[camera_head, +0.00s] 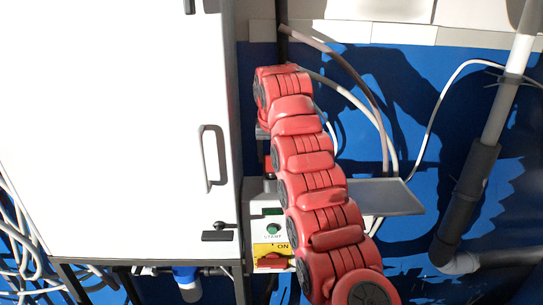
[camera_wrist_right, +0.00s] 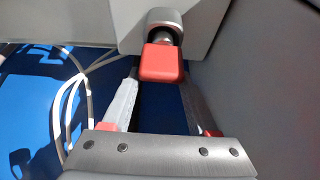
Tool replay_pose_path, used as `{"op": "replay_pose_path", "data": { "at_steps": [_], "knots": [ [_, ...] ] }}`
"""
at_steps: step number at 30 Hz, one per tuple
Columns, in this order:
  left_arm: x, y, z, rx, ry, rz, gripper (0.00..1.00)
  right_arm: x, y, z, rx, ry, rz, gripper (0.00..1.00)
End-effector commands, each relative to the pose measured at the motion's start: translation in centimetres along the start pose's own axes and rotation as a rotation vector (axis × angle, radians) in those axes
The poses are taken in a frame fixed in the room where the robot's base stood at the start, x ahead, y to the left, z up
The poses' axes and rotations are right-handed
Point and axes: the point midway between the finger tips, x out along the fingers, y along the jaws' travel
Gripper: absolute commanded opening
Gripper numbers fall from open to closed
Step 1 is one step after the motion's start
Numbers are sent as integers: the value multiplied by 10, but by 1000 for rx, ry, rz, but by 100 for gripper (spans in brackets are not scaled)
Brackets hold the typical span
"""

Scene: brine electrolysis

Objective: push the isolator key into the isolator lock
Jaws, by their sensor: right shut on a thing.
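The isolator key shows its red block head (camera_wrist_right: 162,63) in the right wrist view. A short piece of metal shaft shows between the head and the round isolator lock (camera_wrist_right: 164,17), so the head stands a little off the lock face. The shaft lines up with the lock opening; how deep it sits I cannot tell. My right gripper (camera_wrist_right: 160,82) is shut on the key, one finger on each side of the head. In the head view my red right arm covers most of the gripper and the lock. My left gripper is not in view.
A white cabinet (camera_head: 120,120) with a handle fills the left. A control box with a green START button (camera_head: 272,229) and a yellow ON plate (camera_head: 272,250) sits beside my arm. A grey shelf (camera_head: 385,197) juts out right, with cables (camera_head: 375,115) above it.

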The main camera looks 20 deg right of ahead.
Motion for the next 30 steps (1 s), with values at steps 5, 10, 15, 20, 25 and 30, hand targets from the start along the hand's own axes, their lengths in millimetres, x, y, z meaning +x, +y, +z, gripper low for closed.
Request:
{"op": "replay_pose_path", "data": {
  "at_steps": [5, 10, 15, 20, 25, 30],
  "knots": [
    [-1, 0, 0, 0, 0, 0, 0, 0, 0, 0, 0, 3, -1, 0],
    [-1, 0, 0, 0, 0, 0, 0, 0, 0, 0, 0, 2, -1, 86],
    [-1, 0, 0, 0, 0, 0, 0, 0, 0, 0, 0, 2, -1, 94],
    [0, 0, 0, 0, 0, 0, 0, -1, 0, 0, 0, 2, -1, 94],
    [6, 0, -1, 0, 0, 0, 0, -18, 0, -2, 0, 4, -1, 94],
    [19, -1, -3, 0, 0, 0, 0, -46, -4, -3, -4, 7, -5, 94]
  ]
}}
